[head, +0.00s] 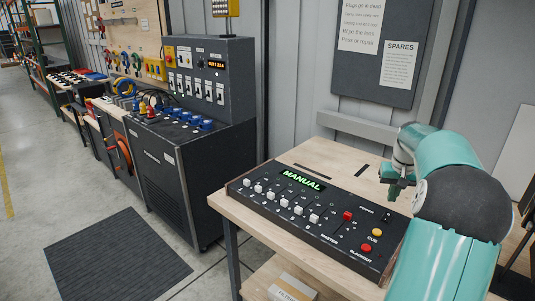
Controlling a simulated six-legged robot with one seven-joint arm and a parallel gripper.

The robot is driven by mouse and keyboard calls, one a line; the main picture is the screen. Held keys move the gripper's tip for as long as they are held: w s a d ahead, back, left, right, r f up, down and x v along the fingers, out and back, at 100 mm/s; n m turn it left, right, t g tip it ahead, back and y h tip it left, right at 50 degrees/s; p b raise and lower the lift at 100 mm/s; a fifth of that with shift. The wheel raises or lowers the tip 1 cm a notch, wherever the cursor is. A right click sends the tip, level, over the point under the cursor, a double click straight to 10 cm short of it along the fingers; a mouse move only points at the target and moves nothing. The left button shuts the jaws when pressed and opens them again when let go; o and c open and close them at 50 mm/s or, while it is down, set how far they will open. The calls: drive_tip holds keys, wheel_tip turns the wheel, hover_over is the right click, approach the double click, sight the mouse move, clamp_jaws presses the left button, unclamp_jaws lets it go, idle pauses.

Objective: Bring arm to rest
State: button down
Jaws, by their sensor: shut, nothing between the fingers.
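My arm (450,215), teal with dark joints, rises from the bottom right and bends over at the right side of the head view. My gripper (396,190) hangs from its far end, small in the picture, above the right part of the wooden table (318,152). It is shut and holds nothing. It is close to the back right corner of the black control console (310,215); whether it touches anything there I cannot tell.
The console has several white sliders, a red slider and a lit MANUAL display (302,180). A grey control cabinet (190,150) stands left of the table. A dark mat (115,258) lies on open floor. A notice board (383,50) hangs on the wall behind.

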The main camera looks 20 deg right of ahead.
drive_tip(key=w+a+r+n+t+h, duration=0.15)
drive_tip(key=a+r, duration=0.25)
drive_tip(key=a, duration=1.1)
drive_tip(key=s+a+r+n, duration=0.15)
drive_tip(key=a+r, duration=0.35)
drive_tip(key=a, duration=0.9)
drive_tip(key=s+a+f+n+t+y, duration=0.1)
drive_tip(key=s+a+f+n, duration=0.1)
drive_tip(key=s+a, duration=0.5)
drive_tip(key=s+a+f+n+t+y, duration=0.1)
drive_tip(key=s+a+f+n, duration=0.1)
drive_tip(key=s+a, duration=0.5)
drive_tip(key=a, duration=0.5)
drive_tip(key=shift+a+t, duration=0.3)
drive_tip(key=shift+t, duration=0.05)
